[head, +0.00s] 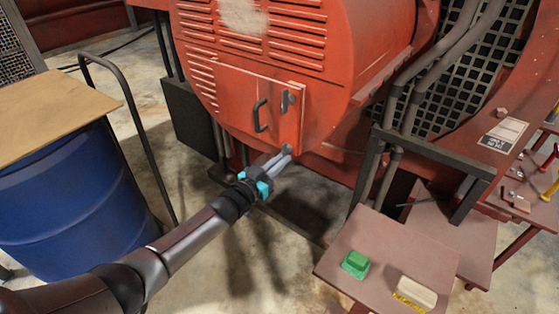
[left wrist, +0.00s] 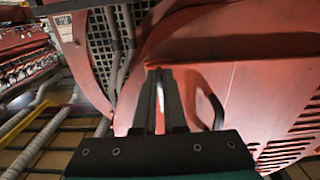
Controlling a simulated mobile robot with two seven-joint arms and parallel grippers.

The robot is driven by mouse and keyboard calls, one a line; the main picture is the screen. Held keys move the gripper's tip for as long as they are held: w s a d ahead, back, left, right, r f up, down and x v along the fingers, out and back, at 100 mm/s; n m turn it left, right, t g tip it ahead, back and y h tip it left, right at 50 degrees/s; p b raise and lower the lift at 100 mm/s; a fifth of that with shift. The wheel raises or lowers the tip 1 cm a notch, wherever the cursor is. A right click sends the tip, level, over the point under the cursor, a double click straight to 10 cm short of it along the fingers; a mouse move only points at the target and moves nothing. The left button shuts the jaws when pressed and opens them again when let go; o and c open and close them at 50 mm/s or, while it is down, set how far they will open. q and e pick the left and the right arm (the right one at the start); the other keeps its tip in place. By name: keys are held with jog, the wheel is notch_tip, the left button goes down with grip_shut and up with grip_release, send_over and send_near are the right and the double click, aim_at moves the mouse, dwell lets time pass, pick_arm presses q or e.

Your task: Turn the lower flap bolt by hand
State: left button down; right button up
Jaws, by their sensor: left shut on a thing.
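The red flap (head: 235,98) is on the front of the round red engine housing (head: 205,75) and looks closed. It has a dark bar handle (head: 260,116) and a grey upper bolt (head: 286,103). My left gripper (head: 285,155) is at the flap's lower right corner, its fingers shut on the lower flap bolt (head: 287,148), which they mostly hide. In the left wrist view, the left gripper (left wrist: 159,85) points at the red flap surface, with the handle (left wrist: 212,108) just right of the fingers. My right gripper is in neither view.
A blue drum (head: 75,200) with a wooden board (head: 50,112) on top stands left of my arm. At right, a small table (head: 385,245) holds a green block (head: 355,263) and a cream-and-yellow block (head: 415,293). Grey pipes (head: 425,70) run beside the housing.

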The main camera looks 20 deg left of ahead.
pick_arm(q)
jog(key=shift+w+d+r, duration=0.2)
jog(key=shift+r, duration=0.3)
jog(key=c, duration=1.1)
grip_release()
jog(key=shift+w, duration=0.15)
jog(key=shift+o, duration=0.6)
jog(key=shift+f, duration=0.2)
jog(key=shift+a, duration=0.1)
jog(key=p+v, duration=0.1)
jog(key=v, duration=1.4)
jog(key=shift+s+p, duration=0.25)
jog(key=shift+p, duration=0.1)
